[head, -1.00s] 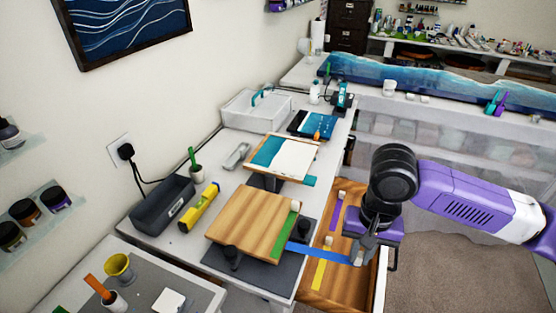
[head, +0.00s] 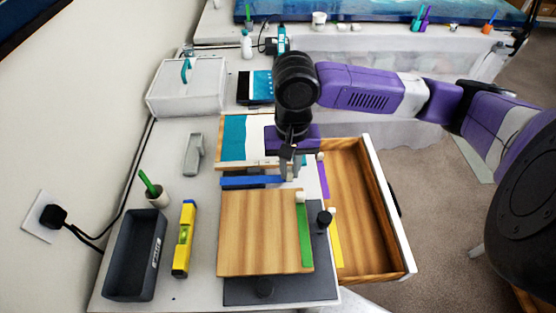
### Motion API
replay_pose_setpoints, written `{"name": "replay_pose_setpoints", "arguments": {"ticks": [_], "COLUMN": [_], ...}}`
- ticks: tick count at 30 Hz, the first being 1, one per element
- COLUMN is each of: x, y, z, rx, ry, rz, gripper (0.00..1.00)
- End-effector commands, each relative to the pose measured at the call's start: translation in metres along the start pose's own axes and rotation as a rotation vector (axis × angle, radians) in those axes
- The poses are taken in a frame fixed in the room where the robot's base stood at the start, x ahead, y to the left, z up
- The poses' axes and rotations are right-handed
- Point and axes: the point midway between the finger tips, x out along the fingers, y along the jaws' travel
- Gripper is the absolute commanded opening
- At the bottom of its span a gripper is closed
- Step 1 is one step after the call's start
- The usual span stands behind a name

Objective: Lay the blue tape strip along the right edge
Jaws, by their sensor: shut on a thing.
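The blue tape strip (head: 250,181) is held level by its right end, just beyond the far edge of the wooden board (head: 255,232). My gripper (head: 288,174) is shut on that end, above the board's far right corner. The strip runs left to right in the picture, along the far edge; I cannot tell its exact height. A green strip (head: 306,243) with a white tab lies along the board's right edge. The board rests on dark supports over a dark grey mat (head: 285,291).
A yellow level (head: 184,238) and a dark tray (head: 134,255) are left of the board. A painted panel (head: 235,137) stands behind it, close to my gripper.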

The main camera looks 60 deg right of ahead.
Motion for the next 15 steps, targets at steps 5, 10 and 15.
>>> {"name": "replay_pose_setpoints", "arguments": {"ticks": [5, 10, 15], "x": [0.013, 0.028, 0.043], "y": [0.001, 0.001, 0.0], "z": [0.0, 0.0, 0.001], "rx": [0.001, 0.001, 0.002], "ry": [-0.002, -0.003, -0.004], "rz": [0.002, 0.002, 0.0], "gripper": [0.0, 0.0, 0.0]}}
